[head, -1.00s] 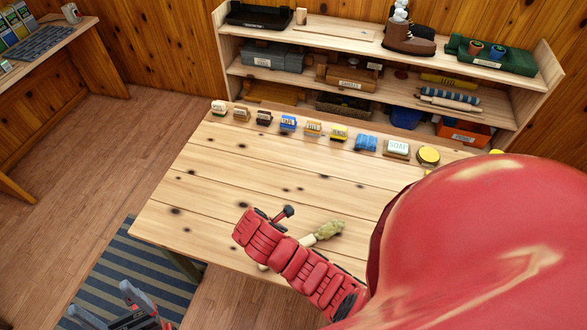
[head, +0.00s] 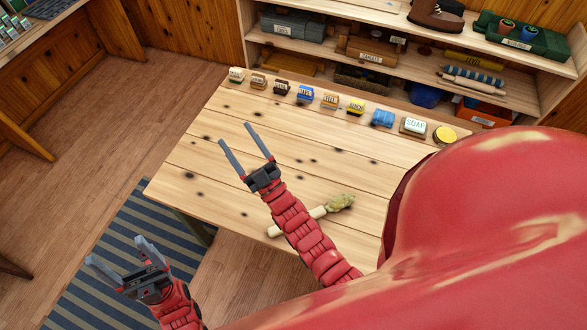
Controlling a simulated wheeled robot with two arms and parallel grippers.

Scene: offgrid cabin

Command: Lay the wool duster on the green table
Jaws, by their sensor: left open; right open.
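The wool duster (head: 341,202), with a fuzzy olive-green head and a pale handle, lies on the wooden table (head: 222,178) near its front edge. My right arm passes over the handle and hides part of it. My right gripper (head: 236,133) is open and empty, above the table and up and left of the duster. My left gripper (head: 113,249) is open and empty, off the table's left front corner, in front of the striped rug. No green table is visible.
A row of small labelled packs, among them a soap block (head: 414,126) and a yellow round tin (head: 445,135), lines the table's back edge. A loaded shelf (head: 400,47) stands behind. A striped rug (head: 125,215) lies at the left. The table's middle is clear.

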